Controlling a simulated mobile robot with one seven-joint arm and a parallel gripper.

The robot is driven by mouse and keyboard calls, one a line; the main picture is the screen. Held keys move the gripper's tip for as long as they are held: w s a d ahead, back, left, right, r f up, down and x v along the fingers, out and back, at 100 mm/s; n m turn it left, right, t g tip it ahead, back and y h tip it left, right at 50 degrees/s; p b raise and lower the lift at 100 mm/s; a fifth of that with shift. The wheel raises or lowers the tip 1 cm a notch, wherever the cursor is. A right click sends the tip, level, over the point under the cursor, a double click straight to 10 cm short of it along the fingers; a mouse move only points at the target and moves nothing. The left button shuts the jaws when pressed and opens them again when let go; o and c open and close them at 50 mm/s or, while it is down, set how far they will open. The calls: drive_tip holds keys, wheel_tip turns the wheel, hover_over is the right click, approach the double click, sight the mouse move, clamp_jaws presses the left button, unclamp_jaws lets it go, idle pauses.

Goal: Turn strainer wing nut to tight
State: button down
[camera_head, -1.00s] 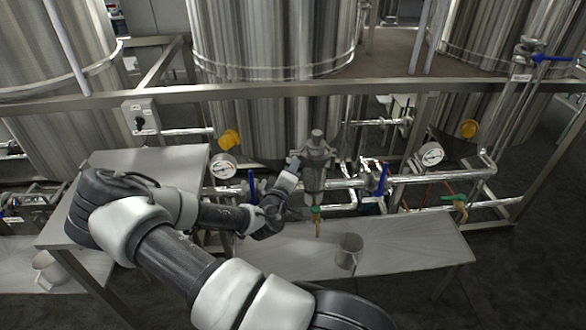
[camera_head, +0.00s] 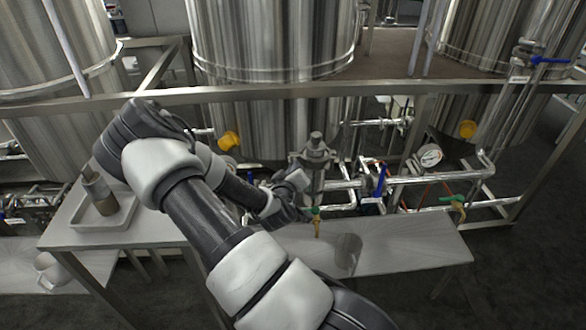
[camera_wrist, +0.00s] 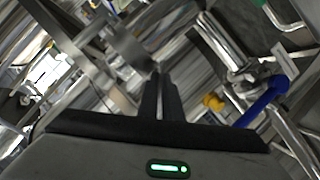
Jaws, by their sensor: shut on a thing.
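The steel strainer (camera_head: 315,165) stands upright in the pipework at the middle of the head view, with a round cap on top. My gripper (camera_head: 303,172) is at its left side, close against it. In the wrist view, the dark fingers of my gripper (camera_wrist: 158,74) are close together and point at shiny metal. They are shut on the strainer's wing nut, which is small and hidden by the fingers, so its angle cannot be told.
A blue-handled valve (camera_head: 380,180) and a gauge (camera_head: 430,156) are right of the strainer. A green tap (camera_head: 316,212) hangs below, above a bench (camera_head: 410,243) with a metal cup (camera_head: 348,250). A tray (camera_head: 88,220) holding a brown-grey container (camera_head: 100,192) is at left.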

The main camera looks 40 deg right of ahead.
drive_tip(key=shift+s+d+r+m+t+y+b, duration=0.15)
drive_tip(key=shift+m+t+y+b, duration=0.2)
drive_tip(key=shift+m+y+b, duration=0.75)
drive_tip(key=shift+d+m+t+y+b, duration=0.15)
drive_tip(key=shift+m+t+y+b, duration=0.4)
drive_tip(key=shift+m, duration=0.85)
drive_tip(key=c, duration=1.9)
unclamp_jaws()
drive_tip(key=shift+c, duration=0.2)
drive_tip(key=shift+a+g, duration=0.1)
drive_tip(key=shift+g, duration=0.2)
